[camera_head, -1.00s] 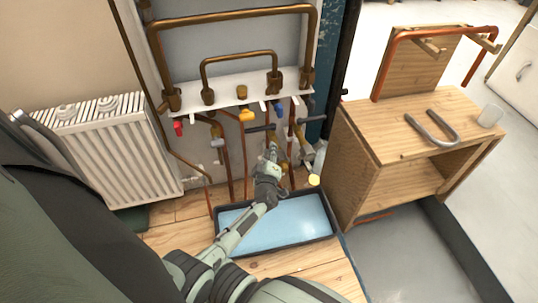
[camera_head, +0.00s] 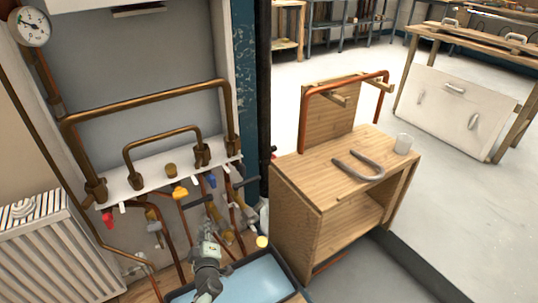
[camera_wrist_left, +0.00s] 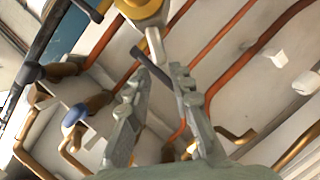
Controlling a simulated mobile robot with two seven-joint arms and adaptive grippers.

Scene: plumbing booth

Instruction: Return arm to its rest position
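My left gripper (camera_head: 208,248) is low in the head view, in front of the copper pipes under the white shelf and above the back of the blue tray. In the left wrist view its two grey fingers (camera_wrist_left: 156,78) stand apart with nothing held between them. A dark bar and a yellow fitting (camera_wrist_left: 140,8) show beyond the fingertips. Most of the left arm is cut off by the bottom edge of the head view. My right gripper is in neither view.
The blue tray (camera_head: 250,280) lies on the floor below the pipes. A white radiator (camera_head: 55,245) stands at left. A wooden cabinet (camera_head: 300,230) at right carries a grey U-shaped pipe (camera_head: 362,172) and a clear cup (camera_head: 403,143). Open floor lies beyond.

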